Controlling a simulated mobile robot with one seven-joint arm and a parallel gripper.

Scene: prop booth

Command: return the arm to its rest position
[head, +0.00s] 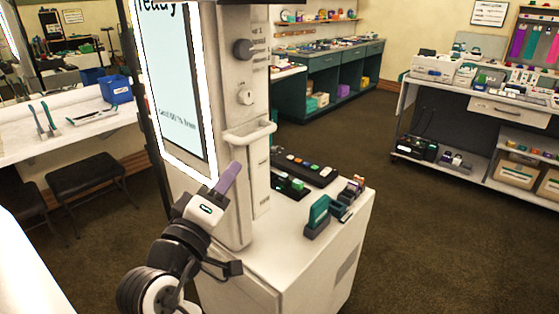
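My arm rises from the bottom left of the head view, with dark joints and a white hand near its end. A purple, bar-shaped piece (228,178) sticks up and to the right from the end of the hand, in front of the white kiosk. I cannot tell whether this piece is held or is part of the hand. My gripper (222,188) is seen from behind, and its fingertips cannot be made out. It is close to the kiosk's front, below its lit screen (172,80); whether it touches is unclear.
The white kiosk (228,90) has a small tray (249,132) and a low white cabinet (318,262) bearing a dark keypad (305,166) and a teal stapler-like item (318,214). A white bench (70,128) and stool (88,175) stand left. Carpet (440,240) is clear at right.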

